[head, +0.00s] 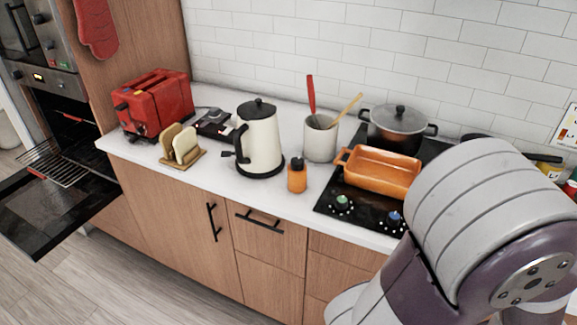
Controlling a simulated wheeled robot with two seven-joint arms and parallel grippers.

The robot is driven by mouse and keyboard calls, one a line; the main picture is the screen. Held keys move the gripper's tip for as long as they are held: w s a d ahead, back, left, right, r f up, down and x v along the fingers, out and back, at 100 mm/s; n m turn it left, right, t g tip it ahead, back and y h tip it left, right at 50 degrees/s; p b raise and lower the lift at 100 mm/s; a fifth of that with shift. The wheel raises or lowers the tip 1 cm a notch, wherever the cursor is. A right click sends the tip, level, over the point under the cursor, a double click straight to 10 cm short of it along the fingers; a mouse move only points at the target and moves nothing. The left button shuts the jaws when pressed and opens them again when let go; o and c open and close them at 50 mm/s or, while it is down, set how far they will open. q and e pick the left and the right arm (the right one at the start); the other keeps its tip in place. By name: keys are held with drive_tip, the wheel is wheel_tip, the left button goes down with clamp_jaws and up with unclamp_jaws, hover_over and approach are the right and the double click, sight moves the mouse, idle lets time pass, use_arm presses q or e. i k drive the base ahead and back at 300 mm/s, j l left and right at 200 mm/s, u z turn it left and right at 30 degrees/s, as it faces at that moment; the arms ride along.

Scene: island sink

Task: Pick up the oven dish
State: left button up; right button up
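The orange oven dish (378,172) is a rectangular dish with a loop handle at its left end. It sits on the front part of the black cooktop (328,207), in front of a grey lidded pot (397,128). My large grey and purple arm link fills the lower right and comes close to the dish's right end in the picture, so that end may be partly hidden. Neither of my grippers shows in the head view.
On the white counter (222,195) left of the cooktop stand an orange bottle (297,176), a cream kettle (259,140), a utensil crock (321,140), bread slices on a holder (183,146) and a red toaster (153,101). An open oven door (50,210) juts out at the left.

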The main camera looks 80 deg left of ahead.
sight(386, 172)
drive_tip(key=u, duration=2.15)
drive_tip(key=i+l, duration=0.15)
drive_tip(key=l, duration=0.2)
drive_tip(key=i+l, duration=0.1)
drive_tip(key=l, duration=0.25)
drive_tip(key=i+l+z, duration=0.1)
drive_tip(key=l, duration=0.3)
drive_tip(key=i+l, duration=0.2)
drive_tip(key=l, duration=0.15)
drive_tip(key=i+l, duration=0.1)
drive_tip(key=l, duration=0.25)
drive_tip(key=i+l+z, duration=0.1)
drive_tip(key=l, duration=0.25)
drive_tip(key=i, duration=0.05)
